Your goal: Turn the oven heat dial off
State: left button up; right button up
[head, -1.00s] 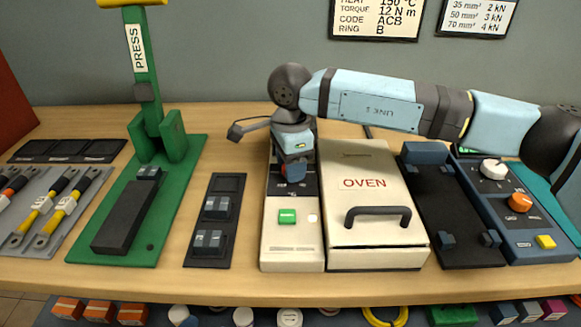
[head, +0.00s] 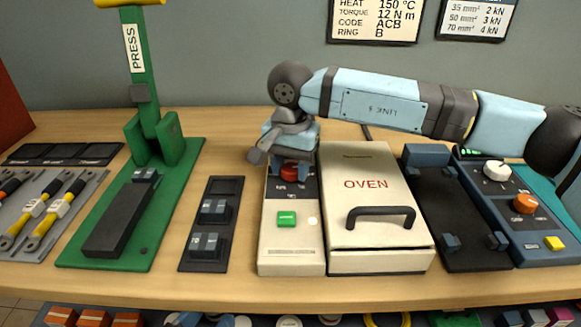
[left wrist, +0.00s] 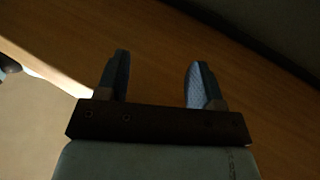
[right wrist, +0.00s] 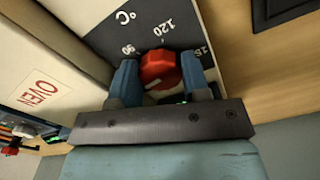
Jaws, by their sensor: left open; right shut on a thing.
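The oven (head: 375,190) is a cream box with a dark handle and the word OVEN. Its control panel (head: 290,245) on the left carries the red heat dial (head: 289,168). My right gripper (head: 290,173) is over the dial from above. In the right wrist view its two fingers (right wrist: 160,76) are closed on either side of the red dial (right wrist: 158,67). Marks 90, 120 and part of a 15 show around it, with a white line on the dial's lower edge; any off mark is hidden. In the left wrist view my left gripper (left wrist: 158,85) is open and empty.
A green button (head: 287,219) sits on the panel below the dial. A green press (head: 150,200) and a dark holder with grey blocks (head: 211,225) stand left. A black fixture (head: 465,215) and a blue control box (head: 525,215) stand right of the oven.

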pick_arm(q)
jog(key=shift+w+r, duration=0.1)
jog(key=shift+r, duration=0.25)
pick_arm(e)
jog(key=shift+n, duration=0.6)
pick_arm(q)
jog(key=shift+w+d, duration=0.1)
pick_arm(e)
jog(key=o, duration=0.9)
pick_arm(q)
jog(key=shift+s+f, duration=0.25)
jog(key=shift+f, duration=0.05)
pick_arm(e)
jog(key=shift+o, duration=0.2)
